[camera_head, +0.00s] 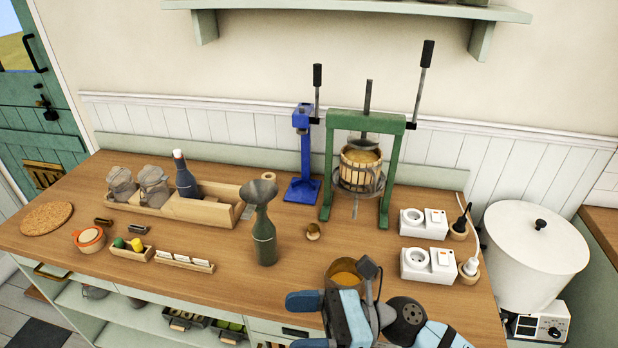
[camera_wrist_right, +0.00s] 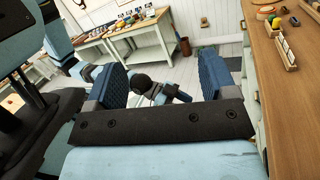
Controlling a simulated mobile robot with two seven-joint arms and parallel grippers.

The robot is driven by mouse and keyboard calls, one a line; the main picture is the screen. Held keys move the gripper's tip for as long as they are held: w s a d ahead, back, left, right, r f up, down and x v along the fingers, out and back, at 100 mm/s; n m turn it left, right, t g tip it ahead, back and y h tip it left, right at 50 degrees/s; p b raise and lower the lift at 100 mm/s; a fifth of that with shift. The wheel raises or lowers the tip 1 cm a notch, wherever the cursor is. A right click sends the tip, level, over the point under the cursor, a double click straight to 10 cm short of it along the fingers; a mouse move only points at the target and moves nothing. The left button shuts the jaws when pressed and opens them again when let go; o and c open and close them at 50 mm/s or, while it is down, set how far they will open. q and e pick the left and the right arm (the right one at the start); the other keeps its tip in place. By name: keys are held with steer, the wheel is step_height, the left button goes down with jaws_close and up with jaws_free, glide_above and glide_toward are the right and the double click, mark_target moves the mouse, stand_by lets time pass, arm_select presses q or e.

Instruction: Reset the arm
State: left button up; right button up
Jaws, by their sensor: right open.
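My right gripper (camera_head: 306,321) is at the front edge of the wooden counter in the head view, its arm coming in from the lower right. Its two blue fingers are spread apart and point left, with nothing between them. The right wrist view also shows this gripper (camera_wrist_right: 162,68) open and empty, with the floor beyond. My left gripper does not show in the head view. Light blue and black arm parts, likely mine, show behind the fingers in the right wrist view. A pot with orange contents (camera_head: 345,272) stands right behind my right wrist, partly hidden by it.
A green bottle with a funnel (camera_head: 264,240) stands mid-counter. Behind are a green press (camera_head: 330,160), a blue stand (camera_head: 305,150) and a wooden crate (camera_head: 205,208). White socket boxes (camera_head: 428,262) and a white pot (camera_head: 535,245) are at the right. The counter's front middle is clear.

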steer(key=w+d+f+m+t+h, duration=0.2)
steer(key=d+f+m+t+h, duration=0.3)
steer(key=m, duration=0.7)
steer(key=w+d+f+m+t+h, duration=0.1)
steer(key=w+d+f+m+t, duration=0.15)
steer(key=m+t, duration=0.7)
steer(key=w+d+f+m+t+h, duration=0.1)
steer(key=d+f+m+t+h, duration=0.25)
steer(key=m, duration=1.05)
steer(key=s+d+f+m+g+h, duration=0.2)
steer(key=s+d+f+m+h, duration=0.1)
steer(key=s+d+f+m, duration=0.2)
steer(key=s+d+f+m+g+h, duration=0.3)
steer(key=s+d+f+m+h, duration=0.1)
steer(key=f+m, duration=0.5)
step_height(320, 180, down, 2)
steer(key=shift+s+d+f+m, duration=0.2)
steer(key=shift+s+d+m, duration=0.15)
steer(key=shift+s, duration=0.4)
